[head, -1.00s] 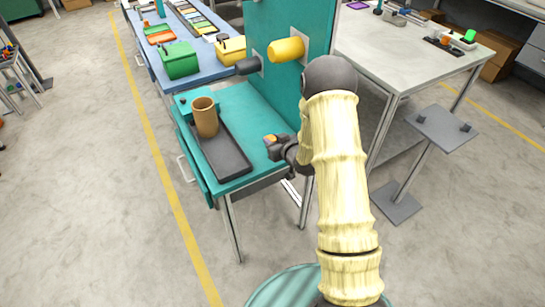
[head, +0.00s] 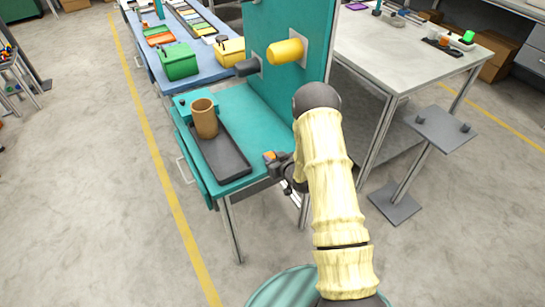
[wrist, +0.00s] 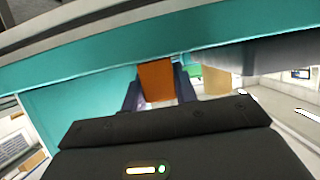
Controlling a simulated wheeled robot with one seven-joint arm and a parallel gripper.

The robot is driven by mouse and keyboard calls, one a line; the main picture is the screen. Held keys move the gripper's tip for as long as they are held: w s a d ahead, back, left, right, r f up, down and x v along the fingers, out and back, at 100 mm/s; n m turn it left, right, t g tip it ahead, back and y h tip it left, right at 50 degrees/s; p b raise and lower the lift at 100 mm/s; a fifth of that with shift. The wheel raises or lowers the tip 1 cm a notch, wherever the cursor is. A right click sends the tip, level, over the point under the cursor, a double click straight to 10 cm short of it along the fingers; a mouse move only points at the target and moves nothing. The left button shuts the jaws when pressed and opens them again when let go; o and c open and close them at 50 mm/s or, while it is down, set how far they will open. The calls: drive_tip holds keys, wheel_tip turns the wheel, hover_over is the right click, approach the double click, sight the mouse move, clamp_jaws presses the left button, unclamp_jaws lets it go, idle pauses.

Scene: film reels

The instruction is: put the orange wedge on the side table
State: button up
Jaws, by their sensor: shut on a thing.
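My gripper (head: 275,159) is shut on the orange wedge (head: 269,156), by the right front edge of the teal bench (head: 255,105). In the wrist view the orange wedge (wrist: 157,79) sits between the two dark fingers of my gripper (wrist: 158,88), with teal surfaces around it. The wedge's lower end is hidden there. Several surfaces could be the side table: a pale-topped table (head: 395,60) at the right, or a small grey stand (head: 440,130) in front of it. I cannot tell which.
A brown cup (head: 204,120) stands in a dark tray (head: 225,155) on the teal bench. A yellow cylinder (head: 286,50) and a dark knob stick out from its upright panel. A blue table (head: 200,62) with boxes is behind. Open floor lies at the right front.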

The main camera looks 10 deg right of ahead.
drive_tip(key=shift+f, duration=0.1)
drive_tip(key=o, duration=0.9)
drive_tip(key=shift+o, duration=0.2)
drive_tip(key=shift+r, duration=0.3)
drive_tip(key=shift+s+d, duration=0.15)
drive_tip(key=shift+s, duration=0.15)
drive_tip(key=b+v, duration=0.1)
drive_tip(key=v, duration=1)
drive_tip(key=shift+s, duration=0.2)
